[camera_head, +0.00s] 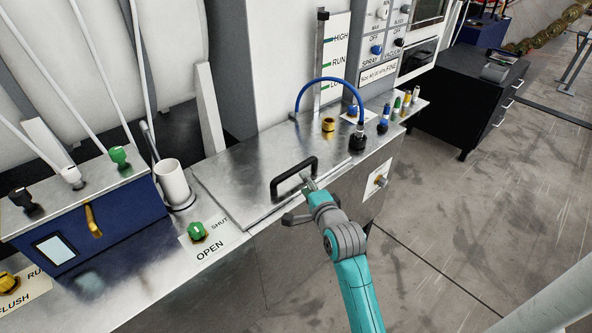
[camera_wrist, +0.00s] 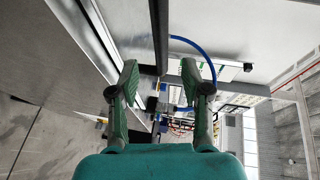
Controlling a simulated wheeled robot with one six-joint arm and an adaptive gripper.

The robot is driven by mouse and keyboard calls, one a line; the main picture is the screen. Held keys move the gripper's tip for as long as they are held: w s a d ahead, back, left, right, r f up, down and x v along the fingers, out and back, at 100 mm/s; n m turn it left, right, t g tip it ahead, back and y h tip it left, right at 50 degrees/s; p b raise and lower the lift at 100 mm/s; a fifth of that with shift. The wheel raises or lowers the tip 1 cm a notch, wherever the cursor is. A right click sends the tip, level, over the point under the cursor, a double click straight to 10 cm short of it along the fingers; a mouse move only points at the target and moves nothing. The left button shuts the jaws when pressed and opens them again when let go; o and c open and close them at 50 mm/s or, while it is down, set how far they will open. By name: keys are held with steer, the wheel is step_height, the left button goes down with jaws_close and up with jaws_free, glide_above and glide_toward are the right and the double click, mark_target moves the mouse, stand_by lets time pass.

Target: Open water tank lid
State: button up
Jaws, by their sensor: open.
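The water tank lid (camera_head: 243,184) is a flat metal plate lying level on the tank top in the head view. A black bar handle (camera_head: 275,184) stands up near its front right side. My gripper (camera_head: 309,184) is at the right end of this handle. In the wrist view, my gripper (camera_wrist: 159,72) is open, with green fingers spread apart. The black handle bar (camera_wrist: 159,35) runs between the two fingers in that view, with gaps on both sides. I cannot tell how deep the bar sits between them. The lid shows no raised edge.
A blue hose (camera_head: 326,80) arches behind the handle to a black fitting (camera_head: 358,142). A brass cap (camera_head: 328,124) sits near it. A white cup (camera_head: 173,182) and a green OPEN/SHUT knob (camera_head: 197,231) are left of the lid. Floor (camera_head: 475,205) on the right is clear.

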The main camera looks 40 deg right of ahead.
mark_target(297, 172)
steer(key=x, duration=0.9)
steer(key=shift+w, duration=0.1)
jaws_close()
